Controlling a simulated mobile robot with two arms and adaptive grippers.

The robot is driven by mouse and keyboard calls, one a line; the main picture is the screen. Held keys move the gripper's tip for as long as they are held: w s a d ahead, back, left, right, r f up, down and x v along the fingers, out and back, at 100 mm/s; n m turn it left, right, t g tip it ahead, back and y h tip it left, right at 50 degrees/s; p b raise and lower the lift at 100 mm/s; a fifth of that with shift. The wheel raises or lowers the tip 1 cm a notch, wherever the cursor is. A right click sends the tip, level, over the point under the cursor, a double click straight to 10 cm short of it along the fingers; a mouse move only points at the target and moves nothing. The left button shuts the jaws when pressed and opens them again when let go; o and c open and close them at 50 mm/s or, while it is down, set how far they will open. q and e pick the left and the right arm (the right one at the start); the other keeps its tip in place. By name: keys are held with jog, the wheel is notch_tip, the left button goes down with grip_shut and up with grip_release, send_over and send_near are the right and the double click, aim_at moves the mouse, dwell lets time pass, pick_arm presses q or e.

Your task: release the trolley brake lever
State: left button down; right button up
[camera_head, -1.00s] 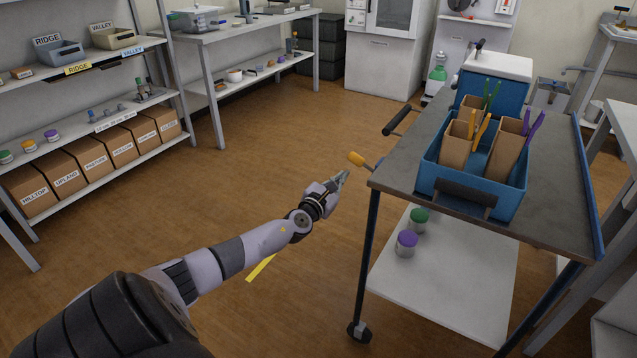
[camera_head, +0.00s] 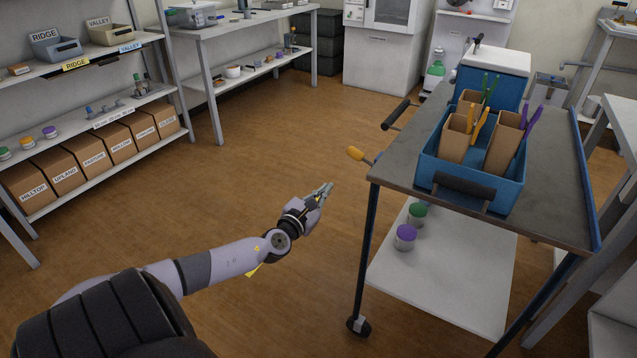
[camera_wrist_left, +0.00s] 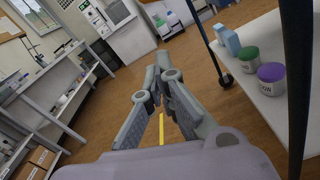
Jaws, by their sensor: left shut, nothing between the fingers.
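The trolley (camera_head: 400,168) stands at the right in the head view, with a grey top and dark blue legs. Its brake lever, with a yellow-orange knob (camera_head: 355,153), sticks out from the left edge of the top, below the dark push handle (camera_head: 396,114). My left gripper (camera_head: 327,188) is shut and empty, in the air to the left of the trolley. It is apart from the lever, lower and to its left in the picture. In the left wrist view the gripper's fingers (camera_wrist_left: 162,70) show close together, and the lever is not seen. My right gripper is not in view.
A blue tray (camera_head: 448,178) with brown containers and a blue-white box (camera_head: 492,78) stand on the trolley top. Jars (camera_head: 405,237) sit on its lower shelf. Shelving with boxes (camera_head: 66,172) is at the left. The floor between is clear, with a yellow strip (camera_wrist_left: 161,130).

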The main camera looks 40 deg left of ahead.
pick_arm(q)
jog(key=shift+v, duration=1.2)
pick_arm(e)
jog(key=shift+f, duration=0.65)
pick_arm(q)
jog(key=shift+f, duration=0.1)
